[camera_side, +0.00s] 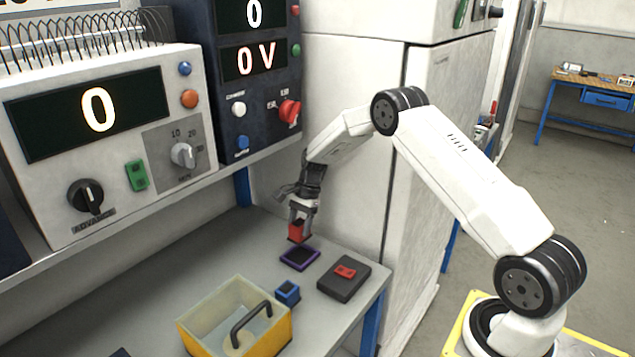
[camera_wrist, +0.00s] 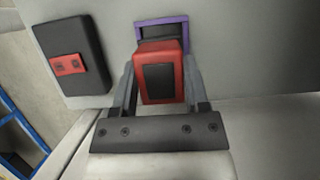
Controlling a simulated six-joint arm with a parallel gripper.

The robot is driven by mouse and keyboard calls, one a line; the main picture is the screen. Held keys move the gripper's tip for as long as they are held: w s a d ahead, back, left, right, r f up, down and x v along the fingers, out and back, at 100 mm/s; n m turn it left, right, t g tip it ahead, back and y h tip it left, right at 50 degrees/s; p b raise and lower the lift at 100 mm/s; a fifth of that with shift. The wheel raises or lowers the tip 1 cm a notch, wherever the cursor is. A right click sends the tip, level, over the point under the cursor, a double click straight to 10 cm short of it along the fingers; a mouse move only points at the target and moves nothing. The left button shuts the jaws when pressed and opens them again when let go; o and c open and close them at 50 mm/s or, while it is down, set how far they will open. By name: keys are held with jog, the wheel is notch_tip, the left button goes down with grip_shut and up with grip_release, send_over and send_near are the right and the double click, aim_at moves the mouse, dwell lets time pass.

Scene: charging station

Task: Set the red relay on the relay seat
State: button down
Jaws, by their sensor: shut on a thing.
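The red relay (camera_side: 297,232) is a small red block between the fingers of my gripper (camera_side: 303,213). In the wrist view the relay (camera_wrist: 160,72) shows a dark panel on its near face, with the fingers of my gripper (camera_wrist: 160,92) on both sides of it. The gripper is shut on it. A dark square pad with a purple rim, which looks like the relay seat (camera_side: 300,258), lies on the bench just below the relay. In the wrist view the relay covers part of the seat (camera_wrist: 163,24). The relay appears slightly above the seat, apart from it.
A dark box with a red part (camera_side: 344,279) lies right of the seat, near the bench edge. A small blue block (camera_side: 287,293) and a yellow bin with a handle (camera_side: 236,318) stand in front. Instrument panels (camera_side: 98,125) and a tall white cabinet (camera_side: 345,150) stand behind.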

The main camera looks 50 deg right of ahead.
jog(key=shift+f, duration=0.2)
jog(key=shift+f, duration=3.05)
grip_release()
jog(key=shift+r, duration=0.1)
jog(key=v, duration=0.7)
jog(key=shift+d+r, duration=0.2)
jog(key=shift+r, duration=0.1)
